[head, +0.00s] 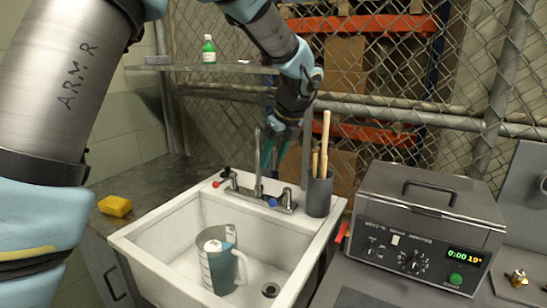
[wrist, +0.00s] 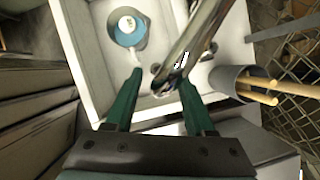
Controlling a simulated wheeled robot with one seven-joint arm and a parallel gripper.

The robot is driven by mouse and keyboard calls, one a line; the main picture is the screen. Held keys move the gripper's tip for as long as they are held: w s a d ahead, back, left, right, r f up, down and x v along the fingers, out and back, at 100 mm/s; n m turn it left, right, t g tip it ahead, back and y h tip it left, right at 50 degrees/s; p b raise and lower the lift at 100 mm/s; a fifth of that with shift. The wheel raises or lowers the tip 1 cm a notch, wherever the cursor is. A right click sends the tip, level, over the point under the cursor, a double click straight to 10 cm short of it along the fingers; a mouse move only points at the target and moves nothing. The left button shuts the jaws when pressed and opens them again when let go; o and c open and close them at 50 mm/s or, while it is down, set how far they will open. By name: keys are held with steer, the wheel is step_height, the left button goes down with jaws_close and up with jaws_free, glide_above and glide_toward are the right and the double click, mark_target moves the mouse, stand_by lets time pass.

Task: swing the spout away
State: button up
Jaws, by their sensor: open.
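The chrome spout (head: 258,165) rises from the faucet at the back rim of the white sink (head: 135,240). In the wrist view the spout (wrist: 205,35) runs from the upper right down toward the space between my fingers, close to the right finger. My gripper (head: 272,152) is open with green fingers, behind and beside the spout in the head view. In the wrist view my gripper (wrist: 160,80) is empty. I cannot tell whether a finger touches the spout. A clear measuring jug (head: 222,268) with blue-grey contents and a white round object stands in the sink.
A grey cup (head: 319,195) with wooden sticks stands at the sink's right back corner, near my gripper. Faucet handles with red and blue marks flank the spout. A grey machine (head: 430,225) is at right, a yellow sponge (head: 115,206) at left. A wire fence stands behind.

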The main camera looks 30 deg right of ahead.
steer(key=b+v, duration=0.2)
steer(key=v, duration=0.8)
steer(key=shift+r+b, duration=0.3)
steer(key=shift+r, duration=0.1)
steer(key=shift+s, duration=0.2)
